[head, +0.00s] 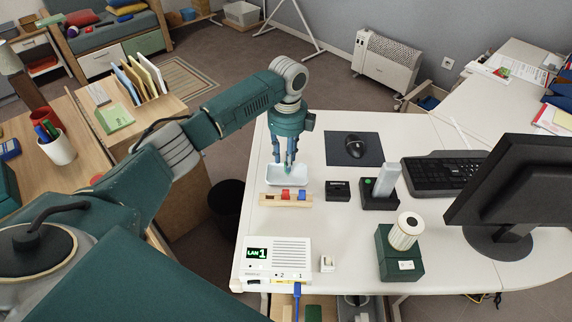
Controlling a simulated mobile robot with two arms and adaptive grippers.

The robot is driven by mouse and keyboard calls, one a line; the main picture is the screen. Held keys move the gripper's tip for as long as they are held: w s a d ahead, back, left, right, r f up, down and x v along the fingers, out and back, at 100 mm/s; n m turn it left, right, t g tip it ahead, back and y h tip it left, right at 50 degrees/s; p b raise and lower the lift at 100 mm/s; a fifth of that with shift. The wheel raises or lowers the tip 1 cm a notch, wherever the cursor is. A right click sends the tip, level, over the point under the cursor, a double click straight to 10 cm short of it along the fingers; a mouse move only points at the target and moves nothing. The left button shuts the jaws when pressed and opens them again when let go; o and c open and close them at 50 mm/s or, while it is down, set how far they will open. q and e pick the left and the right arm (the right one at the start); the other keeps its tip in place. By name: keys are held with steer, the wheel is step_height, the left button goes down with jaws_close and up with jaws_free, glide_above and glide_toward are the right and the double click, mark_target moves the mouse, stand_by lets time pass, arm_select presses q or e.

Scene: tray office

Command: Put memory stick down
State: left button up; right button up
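My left gripper (287,165) points down over a small white tray (270,181) on the white desk, with its fingertips at or inside the tray. A small teal-green piece shows at the fingertips; it may be the memory stick, but it is too small to tell. I cannot tell whether the fingers are closed on it. A wooden holder (269,198) with red and blue pieces stands just in front of the tray. My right gripper is not in view.
Right of the tray are a small black box (338,191), a black dock (378,203) with a grey upright block, and a mouse (356,147) on a dark mat. A white LAN box (290,250), a green box (399,262) and a monitor (520,190) stand nearer.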

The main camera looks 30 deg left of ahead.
arm_select(q)
step_height(320, 180, up, 10)
steer(key=shift+f+b, duration=0.2)
steer(key=shift+b, duration=0.15)
steer(key=shift+w, duration=0.1)
